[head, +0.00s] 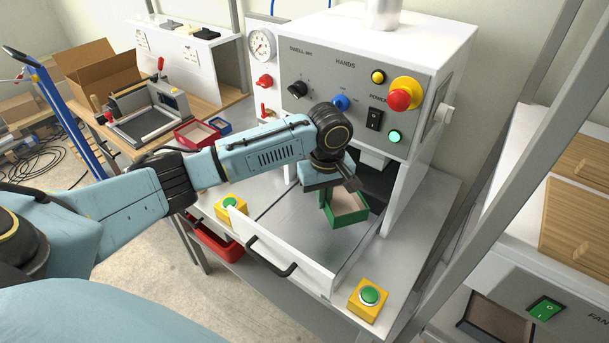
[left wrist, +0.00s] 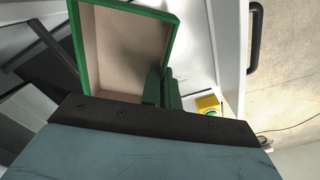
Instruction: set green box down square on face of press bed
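The green box (head: 342,219) is an open tray with a tan inside. My left gripper (head: 340,187) is shut on one of its walls and holds it over the press bed (head: 302,224), a grey metal plate on the pulled-out drawer. The box looks turned relative to the bed's edges; I cannot tell whether its underside touches the plate. In the left wrist view the green box (left wrist: 122,48) opens toward the camera, with the fingers at its lower right corner. My right gripper is not in view.
The white press housing (head: 455,60) rises behind the bed. The drawer's white front wall (head: 296,262) has a black handle (head: 270,257). Yellow button boxes stand at left (head: 230,206) and right (head: 369,300). Small red (head: 198,134) and blue (head: 220,126) trays lie on the left table.

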